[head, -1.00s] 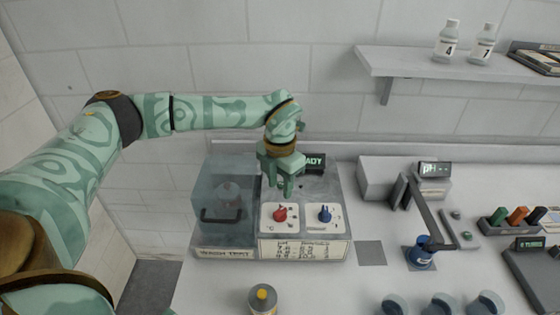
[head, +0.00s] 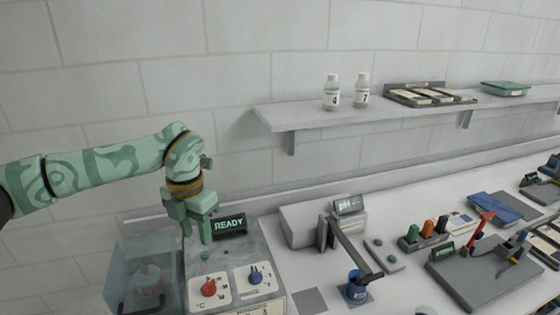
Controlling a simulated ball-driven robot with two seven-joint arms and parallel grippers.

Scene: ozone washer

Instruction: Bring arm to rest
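My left arm comes in from the left, and my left gripper (head: 197,227) hangs pointing down above the washer (head: 262,292). Its green fingers look a little apart, with nothing seen between them. They are just left of the lit READY display (head: 229,226) and above a small green button (head: 205,255). The washer's panel has a red knob (head: 209,288) and a blue knob (head: 255,275). I cannot tell if the fingers touch anything. My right gripper is not in view.
A clear-walled washer chamber (head: 146,262) stands below my forearm. The pH meter (head: 347,206) and its arm with a blue-tipped holder (head: 356,287) are to the right. A wall shelf (head: 290,117) holds two white bottles (head: 332,92). A rack (head: 425,238) of coloured items stands farther right.

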